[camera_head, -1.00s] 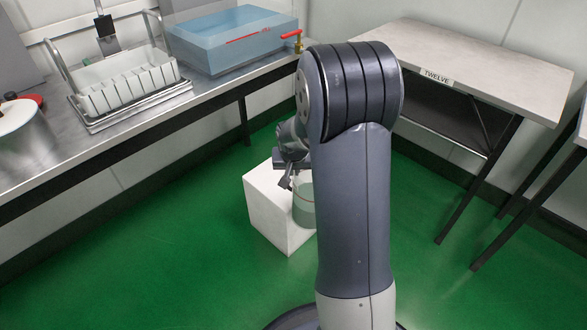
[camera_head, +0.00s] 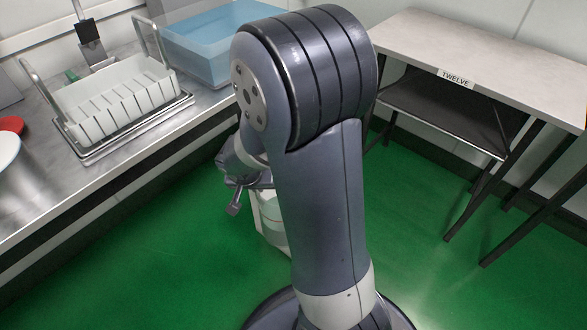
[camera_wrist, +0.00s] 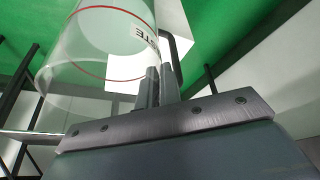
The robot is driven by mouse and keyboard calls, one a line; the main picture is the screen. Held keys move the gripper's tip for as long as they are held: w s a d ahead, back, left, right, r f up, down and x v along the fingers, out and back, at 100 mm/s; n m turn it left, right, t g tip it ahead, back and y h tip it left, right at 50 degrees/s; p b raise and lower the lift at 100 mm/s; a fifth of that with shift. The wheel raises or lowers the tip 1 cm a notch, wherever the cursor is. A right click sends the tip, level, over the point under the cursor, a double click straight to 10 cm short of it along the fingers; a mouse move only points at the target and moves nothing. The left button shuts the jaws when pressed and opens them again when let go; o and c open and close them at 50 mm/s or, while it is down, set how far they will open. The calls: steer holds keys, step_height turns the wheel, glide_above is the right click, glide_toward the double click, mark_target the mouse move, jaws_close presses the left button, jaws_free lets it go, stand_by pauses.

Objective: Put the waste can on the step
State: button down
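The waste can (camera_wrist: 105,45) is a clear cylinder with red rings and a partly visible label. It fills the upper left of the wrist view. My gripper (camera_wrist: 160,85) has its fingers close together at the can's side, where a dark handle (camera_wrist: 178,50) shows; they appear shut on that handle. In the head view the can (camera_head: 272,222) shows pale green beside my arm, below and right of my gripper (camera_head: 236,205). The white step (camera_head: 257,212) is mostly hidden behind the can and my arm; whether they touch cannot be told.
A steel bench (camera_head: 130,170) runs along the left with a white rack (camera_head: 125,95) and a blue tub (camera_head: 210,45). A table labelled TWELVE (camera_head: 480,55) stands at the right, with dark legs and a shelf. Green floor lies open at the lower left and right.

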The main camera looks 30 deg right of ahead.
steer(key=w+d+f+b, duration=0.1)
steer(key=w+d+f, duration=0.2)
steer(key=w+d, duration=0.7)
steer(key=w, duration=0.4)
steer(key=shift+w+d, duration=0.25)
steer(key=shift+d, duration=0.1)
steer(key=shift+f, duration=0.2)
steer(key=c, duration=2.1)
jaws_free()
steer(key=shift+s+f, duration=0.1)
steer(key=shift+f, duration=0.05)
steer(key=o, duration=0.5)
steer(key=p+v, duration=0.3)
steer(key=v, duration=0.9)
